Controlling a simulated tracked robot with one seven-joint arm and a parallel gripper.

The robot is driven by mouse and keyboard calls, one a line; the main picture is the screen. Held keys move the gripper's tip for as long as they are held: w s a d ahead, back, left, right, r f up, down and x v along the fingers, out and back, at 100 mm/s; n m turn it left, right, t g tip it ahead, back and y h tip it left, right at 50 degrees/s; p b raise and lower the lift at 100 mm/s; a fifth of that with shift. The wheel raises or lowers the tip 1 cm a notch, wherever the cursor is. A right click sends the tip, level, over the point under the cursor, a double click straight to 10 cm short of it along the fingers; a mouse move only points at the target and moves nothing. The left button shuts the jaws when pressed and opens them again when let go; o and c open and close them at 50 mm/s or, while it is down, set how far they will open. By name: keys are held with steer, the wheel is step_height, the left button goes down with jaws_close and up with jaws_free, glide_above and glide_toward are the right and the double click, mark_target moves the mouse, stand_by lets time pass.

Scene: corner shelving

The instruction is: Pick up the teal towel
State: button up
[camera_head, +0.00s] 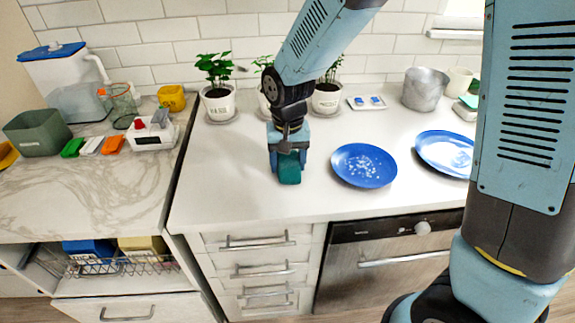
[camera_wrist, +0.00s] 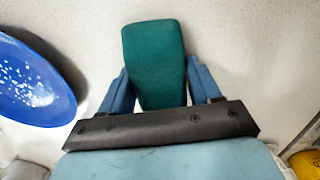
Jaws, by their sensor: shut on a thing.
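The teal towel (camera_head: 289,174) is a small folded block at my gripper, above or on the white counter left of the blue plate. In the wrist view the towel (camera_wrist: 154,62) sits between the two blue fingers of my gripper (camera_wrist: 160,88), which are shut on its sides. My gripper (camera_head: 288,160) points down at the counter in the head view and covers part of the towel. I cannot tell whether the towel touches the counter.
A blue plate (camera_head: 364,165) with white specks lies just right of my gripper. Another blue-rimmed plate (camera_head: 445,152) lies further right. Potted plants (camera_head: 218,103) stand behind along the wall. The counter front (camera_head: 250,207) is clear. A dishwasher (camera_head: 385,258) is below.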

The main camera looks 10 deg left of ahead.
mark_target(289, 160)
steer(key=shift+c, duration=0.2)
steer(key=shift+r, duration=0.5)
step_height(289, 160, up, 3)
steer(key=shift+s+d+f, duration=0.1)
steer(key=shift+s+f, duration=0.05)
steer(key=shift+f, duration=0.05)
steer(key=s+r, duration=0.1)
steer(key=s+d+r, duration=0.1)
steer(key=r, duration=0.1)
steer(key=s+d+r, duration=0.1)
steer(key=r, duration=0.1)
steer(key=shift+s+d+r, duration=0.1)
steer(key=shift+s+d, duration=0.1)
steer(key=shift+s, duration=0.15)
steer(key=shift+s+d+r, duration=0.7)
steer(key=shift+s+d, duration=0.15)
steer(key=shift+s, duration=0.45)
steer(key=shift+s+d+r, duration=0.7)
steer(key=shift+s+d, duration=0.15)
steer(key=shift+s, duration=0.4)
steer(key=shift+s+d+r, duration=0.7)
steer(key=shift+s+d, duration=0.15)
steer(key=shift+s, duration=0.45)
